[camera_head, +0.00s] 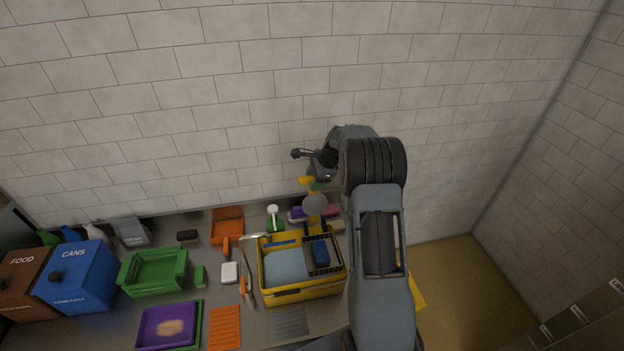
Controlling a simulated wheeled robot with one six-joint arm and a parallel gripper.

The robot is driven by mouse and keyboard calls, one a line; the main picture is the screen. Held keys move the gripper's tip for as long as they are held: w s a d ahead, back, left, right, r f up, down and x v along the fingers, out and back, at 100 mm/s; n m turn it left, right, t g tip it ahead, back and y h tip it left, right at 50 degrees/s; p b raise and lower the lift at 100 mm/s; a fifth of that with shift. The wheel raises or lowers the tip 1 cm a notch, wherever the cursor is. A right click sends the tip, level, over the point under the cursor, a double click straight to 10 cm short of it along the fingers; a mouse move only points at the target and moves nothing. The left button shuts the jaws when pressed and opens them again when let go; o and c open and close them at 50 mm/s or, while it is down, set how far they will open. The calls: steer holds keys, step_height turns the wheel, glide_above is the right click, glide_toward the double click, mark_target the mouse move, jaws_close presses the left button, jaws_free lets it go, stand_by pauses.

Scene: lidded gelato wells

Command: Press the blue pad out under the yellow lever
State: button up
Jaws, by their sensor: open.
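The blue pad (321,253) lies on the dark slatted rack at the right side of the yellow bucket (292,293). The yellow lever (306,181) stands raised behind the bucket, with a round grey plate (314,206) below its yellow end. The plate is up and apart from the pad. My gripper (308,160) is open, above and close to the lever's yellow end. Its fingers are small and partly hidden by my arm, so I cannot tell whether it touches the lever. I see nothing held in it.
Light-blue water (286,267) fills the bucket's left part. A green tray (155,270), a purple tray (166,325), an orange dustpan (227,224) and a blue CANS bin (75,277) stand to the left. A brick wall (220,90) closes the back.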

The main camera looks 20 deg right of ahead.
steer(key=shift+c, duration=0.3)
jaws_close()
stand_by(0.3)
